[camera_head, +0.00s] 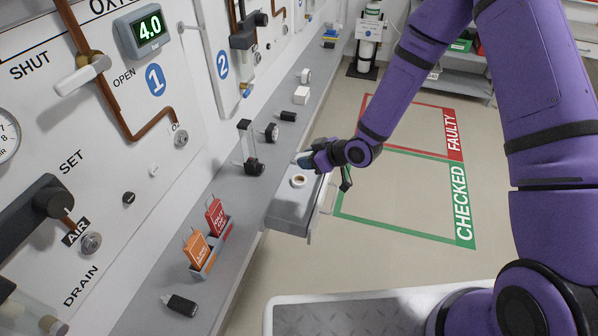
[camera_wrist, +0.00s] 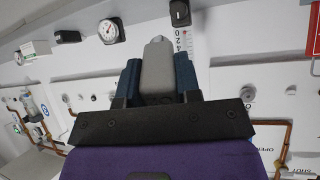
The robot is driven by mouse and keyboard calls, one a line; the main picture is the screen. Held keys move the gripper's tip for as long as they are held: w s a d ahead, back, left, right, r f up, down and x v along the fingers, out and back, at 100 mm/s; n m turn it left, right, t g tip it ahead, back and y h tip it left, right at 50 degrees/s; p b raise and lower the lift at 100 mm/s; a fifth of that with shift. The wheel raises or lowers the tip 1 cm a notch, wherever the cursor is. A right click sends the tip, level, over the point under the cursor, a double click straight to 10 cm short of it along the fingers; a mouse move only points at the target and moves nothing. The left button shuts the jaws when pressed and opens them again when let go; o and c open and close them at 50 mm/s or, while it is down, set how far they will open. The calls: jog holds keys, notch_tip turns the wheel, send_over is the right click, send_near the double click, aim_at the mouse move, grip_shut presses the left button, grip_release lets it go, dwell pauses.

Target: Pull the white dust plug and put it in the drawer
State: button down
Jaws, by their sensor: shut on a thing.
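My gripper (camera_head: 305,161) is over the far part of the open drawer (camera_head: 290,212), near the shelf edge. In the wrist view its two blue fingers are shut on a light grey, tapered piece (camera_wrist: 157,66). I cannot tell for sure that this is the white dust plug. The piece shows pale at the fingertips in the head view. A small white ring-shaped thing (camera_head: 298,181) with a brown centre lies in the drawer below the gripper. A small white knob-like piece (camera_head: 153,171) is on the wall panel at left.
A holder with orange and red tags (camera_head: 210,252) stands nearer.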

jog(key=shift+s+a+f+n+g+h, duration=0.1)
jog(key=shift+s+a+f+n+g, duration=0.4)
jog(key=shift+f, duration=2.05)
jog(key=shift+s+a+f+n+g+h, duration=0.1)
jog(key=shift+s+a+f+n+g, duration=0.4)
jog(key=shift+f, duration=2.05)
jog(key=shift+s+a+f+n+g+h, duration=0.2)
jog(key=shift+s+f, duration=0.45)
jog(key=shift+f, duration=1.9)
jog(key=c, duration=0.7)
grip_release()
jog(key=shift+c, duration=0.2)
jog(key=v, duration=1)
jog(key=shift+d+r, duration=0.25)
jog(key=shift+d, duration=0.05)
jog(key=shift+w, duration=0.1)
